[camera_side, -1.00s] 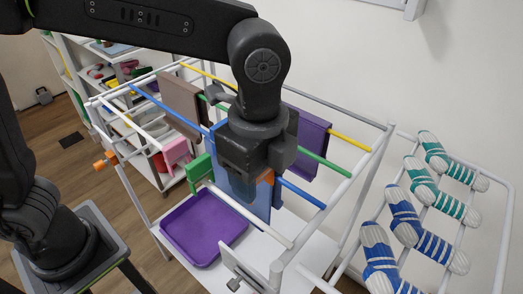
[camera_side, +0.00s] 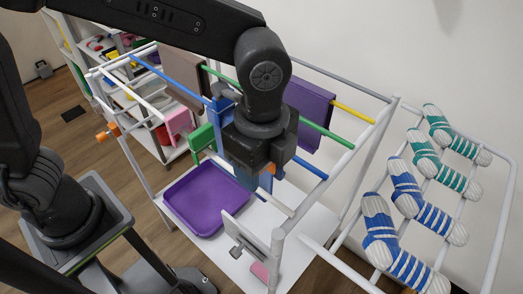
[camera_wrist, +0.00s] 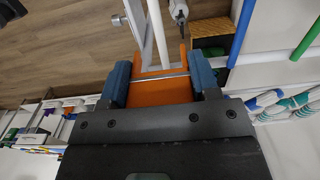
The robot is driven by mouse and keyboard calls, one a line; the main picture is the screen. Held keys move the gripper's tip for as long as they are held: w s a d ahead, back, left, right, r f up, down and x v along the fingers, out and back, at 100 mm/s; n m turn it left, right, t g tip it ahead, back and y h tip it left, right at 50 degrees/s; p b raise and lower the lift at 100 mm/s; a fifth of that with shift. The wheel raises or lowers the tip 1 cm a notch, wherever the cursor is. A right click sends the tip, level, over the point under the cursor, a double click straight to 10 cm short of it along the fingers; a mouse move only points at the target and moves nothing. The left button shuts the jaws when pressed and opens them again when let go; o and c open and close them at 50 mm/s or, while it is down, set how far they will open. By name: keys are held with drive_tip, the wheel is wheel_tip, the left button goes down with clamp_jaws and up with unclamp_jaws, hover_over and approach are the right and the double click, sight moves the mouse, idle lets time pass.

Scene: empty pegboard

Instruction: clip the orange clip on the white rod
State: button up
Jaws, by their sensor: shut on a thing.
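My gripper (camera_side: 254,178) is shut on the orange clip (camera_wrist: 160,88), which sits between the two blue finger pads in the wrist view. The clip's prongs point away from the gripper. Only a small orange part (camera_side: 271,168) shows beside the fingers in the side view. The white rod (camera_side: 281,207) runs along the near side of the rack, partly hidden behind the gripper. In the wrist view the white rod (camera_wrist: 158,32) appears between the clip's prongs. I cannot tell whether the clip is seated on it.
A purple tray (camera_side: 192,222) lies below. Green (camera_side: 202,141) and pink (camera_side: 178,123) clips sit to the left. A blue rod (camera_side: 311,170), a green rod (camera_side: 327,131) and hanging cloths (camera_side: 309,112) are behind. Striped socks (camera_side: 408,195) hang on a rack at right.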

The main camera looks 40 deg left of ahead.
sight(262, 190)
drive_tip(key=shift+f, duration=0.5)
drive_tip(key=shift+f, duration=2.1)
idle(0.8)
drive_tip(key=o, duration=1.1)
drive_tip(key=shift+c, duration=0.2)
drive_tip(key=shift+r, duration=0.15)
wheel_tip(262, 190, up, 14)
drive_tip(key=shift+f, duration=0.2)
drive_tip(key=shift+a, duration=0.1)
